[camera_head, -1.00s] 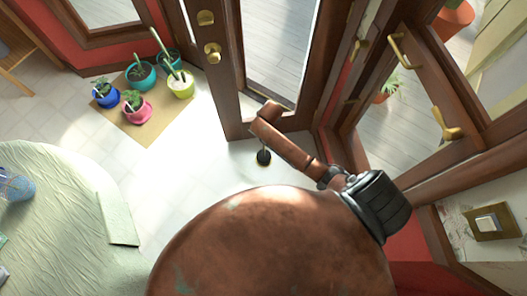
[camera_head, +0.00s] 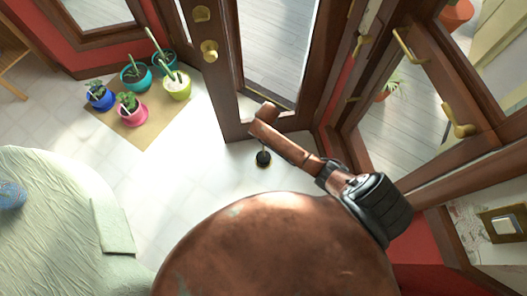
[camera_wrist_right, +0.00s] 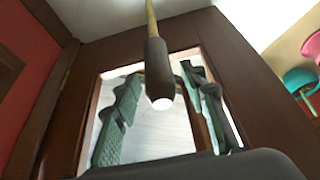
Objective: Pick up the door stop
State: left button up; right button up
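The door stop (camera_head: 263,158) shows in the head view as a small dark knob low in front of the brown door, just above the edge of a large copper part of my body. In the right wrist view the door stop (camera_wrist_right: 158,75) is a brass-coloured rod with a dark cylindrical tip and a pale end. My right gripper (camera_wrist_right: 160,115) is open, with greenish fingers on both sides of that tip in the picture. I see no contact; the depth between them is unclear. The head view does not show the right gripper's fingers. My left gripper is not in view.
The brown glazed door (camera_head: 225,75) stands close behind the door stop. Several potted plants sit on a tan mat (camera_head: 148,137) to the left. A table with a pale green cloth (camera_head: 60,240) is at lower left. Tiled floor between them is clear. Red wall is at right.

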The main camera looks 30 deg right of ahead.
grip_shut()
dwell(0.6)
jog(key=shift+w+r, duration=0.2)
